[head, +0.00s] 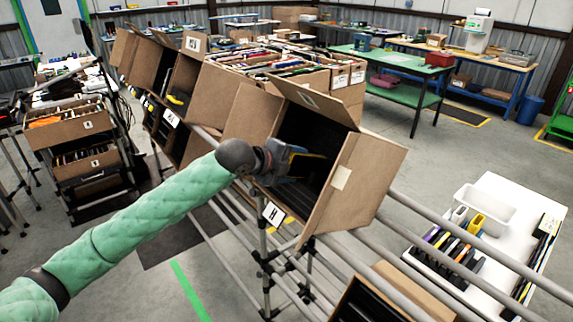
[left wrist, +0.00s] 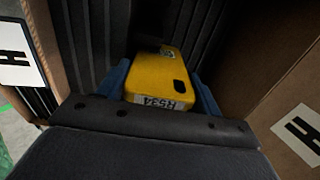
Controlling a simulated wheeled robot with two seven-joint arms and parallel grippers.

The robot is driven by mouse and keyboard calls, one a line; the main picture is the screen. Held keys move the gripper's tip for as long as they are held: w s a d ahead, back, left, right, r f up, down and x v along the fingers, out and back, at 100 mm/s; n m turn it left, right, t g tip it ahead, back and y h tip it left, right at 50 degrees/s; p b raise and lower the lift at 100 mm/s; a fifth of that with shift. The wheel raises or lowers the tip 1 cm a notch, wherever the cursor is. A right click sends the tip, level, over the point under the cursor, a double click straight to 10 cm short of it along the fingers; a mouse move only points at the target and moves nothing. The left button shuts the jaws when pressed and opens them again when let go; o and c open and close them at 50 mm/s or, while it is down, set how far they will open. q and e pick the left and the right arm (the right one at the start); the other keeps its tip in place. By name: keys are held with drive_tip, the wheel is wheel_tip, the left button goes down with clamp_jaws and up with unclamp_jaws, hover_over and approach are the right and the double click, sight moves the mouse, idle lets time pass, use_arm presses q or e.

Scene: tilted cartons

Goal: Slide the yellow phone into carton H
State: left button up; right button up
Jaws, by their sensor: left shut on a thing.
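My left gripper (head: 285,165) reaches into the mouth of carton H (head: 365,185), a tilted brown carton on a rail rack with an H label on its front. In the left wrist view, my left gripper (left wrist: 162,88) has its blue fingers shut on the yellow phone (left wrist: 160,78), one finger at each side. The phone bears a label reading R534 and points into the carton, between dark ribbed dividers. H labels show at both sides of the wrist view. In the head view the phone is mostly hidden by the gripper. My right gripper is not in view.
Carton H has open flaps (head: 315,98) at its top and left. Grey rails (head: 440,225) run to the lower right. A white table (head: 515,205) at the right holds a white bin and several phones. More tilted cartons (head: 185,75) stand to the left.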

use_arm(q)
drive_tip(key=shift+d+f, duration=0.15)
drive_tip(key=shift+f, duration=0.6)
drive_tip(key=o, duration=1.2)
drive_tip(key=shift+d, duration=0.1)
drive_tip(key=shift+c, duration=0.2)
drive_tip(key=shift+f, duration=0.1)
drive_tip(key=shift+c, duration=0.2)
drive_tip(key=shift+s+r+p, duration=0.3)
drive_tip(key=shift+r+p, duration=0.05)
drive_tip(key=shift+p, duration=0.2)
drive_tip(key=shift+c, duration=0.2)
drive_tip(key=shift+o, duration=0.4)
drive_tip(key=shift+s+a+r+p, duration=0.3)
drive_tip(key=shift+a+r+p, duration=0.15)
drive_tip(key=shift+a+r, duration=0.4)
drive_tip(key=shift+a, duration=0.2)
clamp_jaws()
drive_tip(key=shift+r, duration=0.1)
